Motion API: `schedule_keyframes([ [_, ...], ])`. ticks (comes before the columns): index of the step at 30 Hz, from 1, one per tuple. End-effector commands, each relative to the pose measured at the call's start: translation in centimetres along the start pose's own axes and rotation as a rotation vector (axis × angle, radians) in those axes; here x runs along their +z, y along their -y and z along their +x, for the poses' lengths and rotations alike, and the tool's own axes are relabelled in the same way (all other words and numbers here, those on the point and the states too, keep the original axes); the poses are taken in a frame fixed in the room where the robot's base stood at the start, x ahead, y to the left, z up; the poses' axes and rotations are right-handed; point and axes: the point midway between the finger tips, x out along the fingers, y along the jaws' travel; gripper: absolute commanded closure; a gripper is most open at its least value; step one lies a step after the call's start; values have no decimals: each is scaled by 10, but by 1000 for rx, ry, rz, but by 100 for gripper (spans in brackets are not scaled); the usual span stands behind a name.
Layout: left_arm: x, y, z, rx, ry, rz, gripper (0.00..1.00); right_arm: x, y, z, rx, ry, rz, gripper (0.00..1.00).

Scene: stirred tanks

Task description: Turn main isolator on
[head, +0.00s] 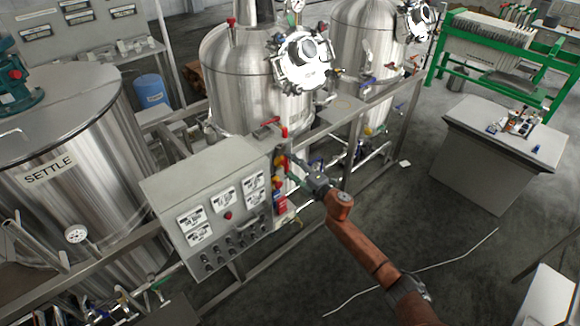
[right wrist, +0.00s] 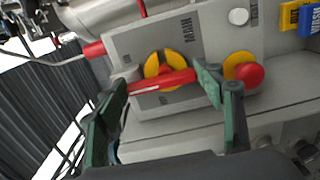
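The main isolator's red handle (right wrist: 160,82) sits on a yellow disc (right wrist: 152,62) on a grey plate marked MAIN in the right wrist view. The handle lies across that picture, slightly tilted. My right gripper (right wrist: 163,84) is open, with one green finger near each end of the handle; I cannot tell whether either finger touches it. In the head view my right gripper (head: 297,168) is at the right side of the grey control cabinet (head: 212,166) and partly hides the isolator. My left gripper is not in view.
A red mushroom button (right wrist: 249,75) on a yellow base is close to the right finger. Blue and yellow tags (right wrist: 308,20) hang farther right. Steel tanks (head: 245,85) and frame rails stand behind the cabinet. A grey bench (head: 485,160) stands right, with open floor between.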

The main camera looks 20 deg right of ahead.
Motion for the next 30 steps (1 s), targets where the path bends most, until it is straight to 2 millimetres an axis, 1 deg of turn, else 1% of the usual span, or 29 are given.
schedule_keyframes([
  [1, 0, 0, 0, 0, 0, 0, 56, 0, 1, 0, -1, 1, 5, 35],
  [6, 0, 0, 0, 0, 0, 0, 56, 0, 1, 0, -1, 1, 3, 24],
  [8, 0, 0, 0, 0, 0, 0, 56, 0, 1, 0, -1, 0, 3, 20],
  [15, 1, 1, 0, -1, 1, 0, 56, 0, 0, 0, 0, 0, 1, 20],
  [18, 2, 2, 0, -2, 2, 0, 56, 0, 1, -4, -1, 0, 1, 20],
  [20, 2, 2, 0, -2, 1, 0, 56, 0, 1, -10, -1, 0, 1, 20],
  [23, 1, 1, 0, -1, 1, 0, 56, 1, 1, -26, -2, 1, -1, 20],
  [30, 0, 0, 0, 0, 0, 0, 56, 0, 1, -77, -2, 0, 0, 20],
])
